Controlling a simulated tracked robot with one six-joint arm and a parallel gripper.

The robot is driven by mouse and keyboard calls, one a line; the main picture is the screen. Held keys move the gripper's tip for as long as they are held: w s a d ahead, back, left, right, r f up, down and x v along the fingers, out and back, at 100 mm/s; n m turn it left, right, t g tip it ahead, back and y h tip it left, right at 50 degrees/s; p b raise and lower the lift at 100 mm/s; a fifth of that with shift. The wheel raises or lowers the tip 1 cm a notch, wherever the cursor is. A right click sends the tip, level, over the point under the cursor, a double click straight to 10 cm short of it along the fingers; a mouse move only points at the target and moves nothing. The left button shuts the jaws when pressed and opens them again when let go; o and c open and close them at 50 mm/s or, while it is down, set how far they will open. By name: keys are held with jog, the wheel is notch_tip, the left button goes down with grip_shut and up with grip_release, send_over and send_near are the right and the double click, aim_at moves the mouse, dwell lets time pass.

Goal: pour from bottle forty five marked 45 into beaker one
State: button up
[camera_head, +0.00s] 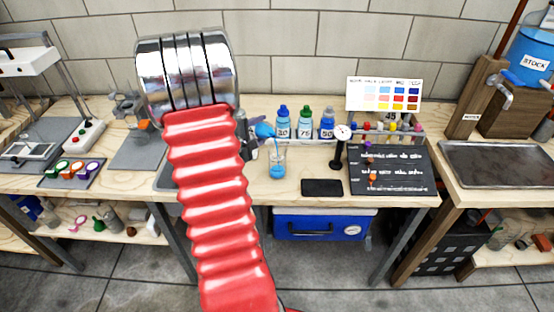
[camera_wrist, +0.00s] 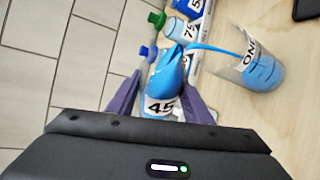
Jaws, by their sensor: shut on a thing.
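Bottle forty five, blue with a white label marked 45 (camera_wrist: 165,82), is tilted in my gripper (camera_wrist: 160,100), which is shut on it. In the head view the bottle (camera_head: 264,131) is at the left of the beaker, with my gripper (camera_head: 250,128) mostly hidden behind my red arm. A stream of blue liquid (camera_wrist: 205,47) runs from its mouth into beaker one. Beaker one (camera_head: 277,163) stands upright on the bench with blue liquid in its lower part; it also shows in the wrist view (camera_wrist: 252,65), its label reading ONE.
Bottles marked 30 (camera_head: 283,124), 75 (camera_head: 305,124) and 50 (camera_head: 327,124) stand in a row behind the beaker. A dark flat pad (camera_head: 322,187) and a round gauge on a stand (camera_head: 342,135) are to its right. A blackboard (camera_head: 390,170) lies further right.

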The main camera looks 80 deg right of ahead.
jog(key=shift+s+a+r+m+h+p, duration=0.1)
jog(key=shift+s+r+m+h+p, duration=0.15)
jog(key=shift+r+m+p, duration=0.15)
jog(key=shift+s+a+r+m+h+p, duration=0.1)
jog(key=shift+r+m+h+p, duration=0.2)
jog(key=shift+m, duration=0.1)
dwell(1.8)
jog(key=shift+s+r+m+t+h+p, duration=0.1)
jog(key=shift+r+m+t+h+p, duration=0.2)
jog(key=shift+r+m+p, duration=0.25)
dwell(1.5)
jog(key=shift+s+a+f+m+p, duration=0.1)
jog(key=shift+f+m+p, duration=0.15)
jog(key=shift+m+p, duration=0.2)
dwell(1.1)
jog(key=shift+r+n, duration=0.25)
jog(key=shift+n, duration=0.15)
jog(key=shift+w+f+n, duration=0.2)
jog(key=shift+f+n, duration=0.35)
jog(key=shift+n, duration=0.05)
jog(key=shift+w+d+f+n+y, duration=0.2)
jog(key=shift+f+n+y, duration=0.15)
jog(key=shift+y, duration=0.3)
